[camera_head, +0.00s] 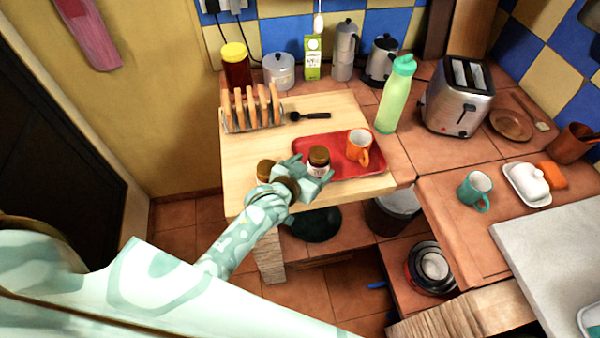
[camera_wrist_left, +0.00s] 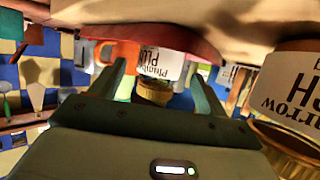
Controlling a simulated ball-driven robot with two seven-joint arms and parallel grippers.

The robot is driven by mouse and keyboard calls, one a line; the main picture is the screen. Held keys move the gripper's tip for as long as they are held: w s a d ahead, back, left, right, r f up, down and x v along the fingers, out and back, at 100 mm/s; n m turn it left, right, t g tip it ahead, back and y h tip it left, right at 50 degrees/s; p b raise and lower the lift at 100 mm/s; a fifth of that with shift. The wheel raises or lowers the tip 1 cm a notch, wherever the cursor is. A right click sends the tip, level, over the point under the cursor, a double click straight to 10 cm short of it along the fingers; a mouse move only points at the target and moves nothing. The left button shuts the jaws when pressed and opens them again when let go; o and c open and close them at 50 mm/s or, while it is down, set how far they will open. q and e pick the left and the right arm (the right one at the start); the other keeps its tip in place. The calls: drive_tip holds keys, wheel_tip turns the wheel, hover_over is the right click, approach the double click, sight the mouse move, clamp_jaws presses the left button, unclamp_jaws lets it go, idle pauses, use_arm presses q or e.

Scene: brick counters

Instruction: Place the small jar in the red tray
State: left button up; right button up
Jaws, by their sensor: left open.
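A small jar with a brown lid and white label (camera_head: 318,158) is upright at the front left of the red tray (camera_head: 376,170), and appears to stand in it. My left gripper (camera_head: 314,180) is open at the tray's front edge, with its fingers around or just in front of this jar. In the inverted left wrist view, the jar's label (camera_wrist_left: 172,66) shows beyond and between the open fingers (camera_wrist_left: 165,88), against the tray (camera_wrist_left: 190,38). A second brown-lidded jar (camera_head: 266,169) stands on the board left of the tray, partly hidden by my gripper. My right gripper is not in view.
A toast rack (camera_head: 252,110) and black spoon (camera_head: 309,115) lie behind on the wooden board (camera_head: 245,150). A green bottle (camera_head: 396,95) stands beyond the board. The second jar (camera_wrist_left: 290,90) is close beside my left gripper.

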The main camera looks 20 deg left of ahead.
use_arm(q)
drive_tip(key=p+v, duration=0.1)
drive_tip(key=v, duration=0.7)
